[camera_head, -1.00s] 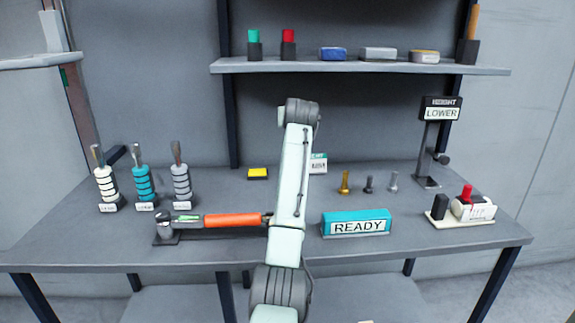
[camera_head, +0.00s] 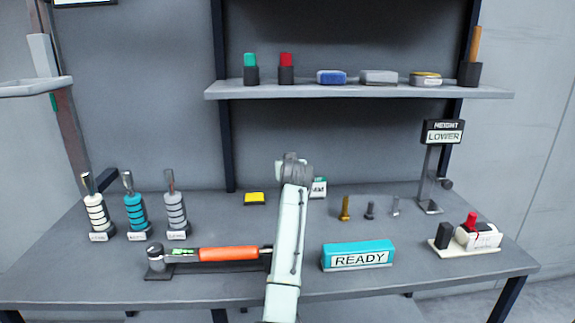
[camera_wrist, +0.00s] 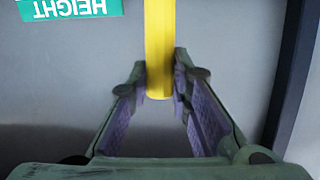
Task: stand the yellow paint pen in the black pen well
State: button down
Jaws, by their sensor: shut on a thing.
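A long yellow pen (camera_wrist: 160,35) shows in the wrist view, running from the top edge down between my fingertips. My gripper (camera_wrist: 160,80) is shut on its near end. In the head view my arm hides the gripper and the pen. Two dark cups stand on the shelf, one under a green pen (camera_head: 250,60) and one under a red pen (camera_head: 286,60). A black block (camera_head: 442,235) stands on a cream base at the right of the bench. I cannot tell which dark holder is the black pen well, or whether my arm hides it.
The shelf (camera_head: 360,92) also holds a blue block, a grey block and a dark holder with a brown stick. A teal READY block (camera_head: 358,254), an orange-handled tool (camera_head: 228,253), several bolts and a LOWER sign stand on the bench. A teal HEIGHT label (camera_wrist: 68,8) shows upside down.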

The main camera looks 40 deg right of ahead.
jog(key=shift+f, duration=0.2)
jog(key=c, duration=1.5)
grip_release()
jog(key=shift+o, duration=0.2)
jog(key=shift+s, duration=0.1)
